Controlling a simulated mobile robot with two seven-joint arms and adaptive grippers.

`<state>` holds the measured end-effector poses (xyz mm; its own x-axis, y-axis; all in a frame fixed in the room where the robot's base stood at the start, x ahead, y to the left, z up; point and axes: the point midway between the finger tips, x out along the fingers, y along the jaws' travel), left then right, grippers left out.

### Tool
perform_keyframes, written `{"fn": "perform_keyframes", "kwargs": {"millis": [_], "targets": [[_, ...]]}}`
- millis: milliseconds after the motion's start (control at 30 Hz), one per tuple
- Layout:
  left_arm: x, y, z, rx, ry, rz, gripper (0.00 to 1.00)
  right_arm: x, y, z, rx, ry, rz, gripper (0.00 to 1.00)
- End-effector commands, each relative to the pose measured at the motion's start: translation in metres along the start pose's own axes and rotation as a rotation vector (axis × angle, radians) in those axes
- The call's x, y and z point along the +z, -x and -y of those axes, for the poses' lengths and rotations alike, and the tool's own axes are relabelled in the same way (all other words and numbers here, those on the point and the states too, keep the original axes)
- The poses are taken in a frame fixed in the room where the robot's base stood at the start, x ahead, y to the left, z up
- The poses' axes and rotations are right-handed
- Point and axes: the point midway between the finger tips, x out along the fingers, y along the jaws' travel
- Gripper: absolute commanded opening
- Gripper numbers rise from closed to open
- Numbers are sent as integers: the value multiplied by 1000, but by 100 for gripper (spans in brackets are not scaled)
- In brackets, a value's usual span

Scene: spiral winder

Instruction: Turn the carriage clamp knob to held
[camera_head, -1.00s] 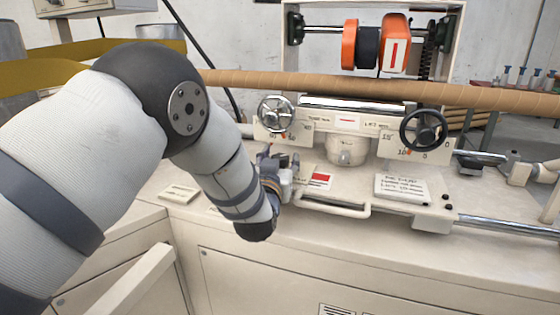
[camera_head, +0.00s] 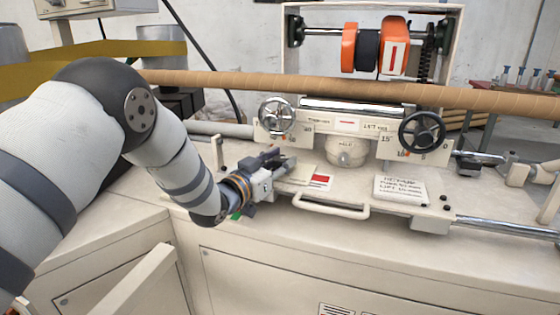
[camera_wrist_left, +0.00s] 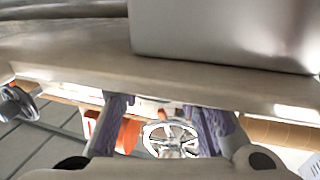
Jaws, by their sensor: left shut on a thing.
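My left gripper (camera_head: 280,161) is above the left end of the carriage's cream top (camera_head: 365,203), its fingers pointing right. It is shut on a pale part, which I take to be the carriage clamp knob; the fingers hide most of it, and its setting cannot be read. In the left wrist view my left gripper (camera_wrist_left: 165,115) has its two fingers apart at a broad pale surface. A card with a red block (camera_head: 320,181) lies just right of the gripper. My right gripper is not in view.
A silver handwheel (camera_head: 277,115) and a black handwheel (camera_head: 422,130) flank a round cream housing (camera_head: 346,153). A loop handle (camera_head: 330,207) sticks out in front. A brown tube (camera_head: 250,80) runs across behind. A printed card (camera_head: 401,188) lies on the right.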

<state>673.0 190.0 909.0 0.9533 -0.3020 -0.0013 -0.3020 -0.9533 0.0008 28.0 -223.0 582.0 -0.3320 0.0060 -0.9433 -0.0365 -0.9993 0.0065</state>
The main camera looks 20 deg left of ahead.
Motion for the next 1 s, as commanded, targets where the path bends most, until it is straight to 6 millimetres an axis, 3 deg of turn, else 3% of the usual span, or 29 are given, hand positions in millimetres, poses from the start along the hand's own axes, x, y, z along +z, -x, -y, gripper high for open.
{"fn": "perform_keyframes", "kwargs": {"millis": [267, 600, 1000], "targets": [[7, -1, 4, 257, 0, 3, 3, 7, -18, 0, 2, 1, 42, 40], [10, -2, 3, 543, -2, 4, 3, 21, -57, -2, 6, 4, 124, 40], [4, -1, 1, 730, -2, 1, 3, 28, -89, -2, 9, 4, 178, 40]]}}
